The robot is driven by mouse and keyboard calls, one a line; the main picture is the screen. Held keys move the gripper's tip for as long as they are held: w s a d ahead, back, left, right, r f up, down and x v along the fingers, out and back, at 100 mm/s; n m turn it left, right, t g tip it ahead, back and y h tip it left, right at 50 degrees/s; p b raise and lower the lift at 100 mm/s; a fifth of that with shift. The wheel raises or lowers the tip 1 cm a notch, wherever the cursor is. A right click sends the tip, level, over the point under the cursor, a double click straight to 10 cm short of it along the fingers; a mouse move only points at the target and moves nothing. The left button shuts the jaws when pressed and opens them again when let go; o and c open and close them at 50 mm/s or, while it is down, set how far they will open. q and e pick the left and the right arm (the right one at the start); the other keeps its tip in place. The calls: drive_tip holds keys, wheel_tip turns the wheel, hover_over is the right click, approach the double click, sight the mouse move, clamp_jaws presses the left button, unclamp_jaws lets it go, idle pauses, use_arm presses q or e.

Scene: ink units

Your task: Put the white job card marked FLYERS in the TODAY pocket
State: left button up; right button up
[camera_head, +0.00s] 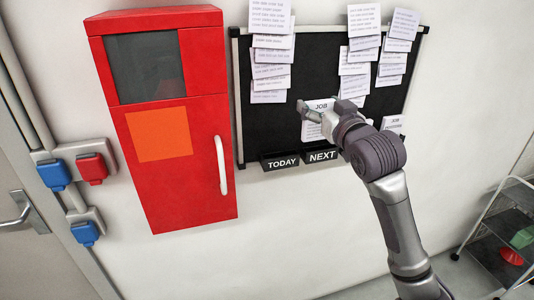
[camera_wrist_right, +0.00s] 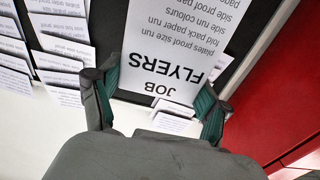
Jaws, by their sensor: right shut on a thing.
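The white job card (camera_head: 313,130) is at the black board above the two pockets, partly hidden by my right gripper (camera_head: 325,114). In the wrist view the card (camera_wrist_right: 175,45) shows upside down and reads JOB FLYERS. My right gripper (camera_wrist_right: 157,98) is shut on this card, with one finger at each side. The dark TODAY pocket (camera_head: 281,164) is at the board's lower edge, below and left of the card. The NEXT pocket (camera_head: 322,156) is just right of it, below the gripper. My left gripper is out of view.
Several paper sheets (camera_head: 270,52) hang on the board (camera_head: 262,125). Another job card (camera_head: 392,124) is right of my arm, its lower line hard to read. A red cabinet (camera_head: 205,130) with a white handle stands left of the board. A trolley (camera_head: 505,235) is at lower right.

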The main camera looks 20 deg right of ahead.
drive_tip(key=w+a+f+p, duration=0.1)
drive_tip(key=w+a+f, duration=0.2)
drive_tip(key=w+a+f+p, duration=0.1)
drive_tip(key=w+a+f, duration=0.2)
drive_tip(key=a, duration=0.1)
drive_tip(key=shift+w+f, duration=0.1)
drive_tip(key=shift+f, duration=0.05)
wheel_tip(320, 180, down, 3)
drive_tip(key=shift+d+f+p, duration=0.1)
drive_tip(key=shift+f+p, duration=0.1)
drive_tip(key=shift+p, duration=0.2)
drive_tip(key=shift+f, duration=0.4)
drive_tip(key=o, duration=1.1)
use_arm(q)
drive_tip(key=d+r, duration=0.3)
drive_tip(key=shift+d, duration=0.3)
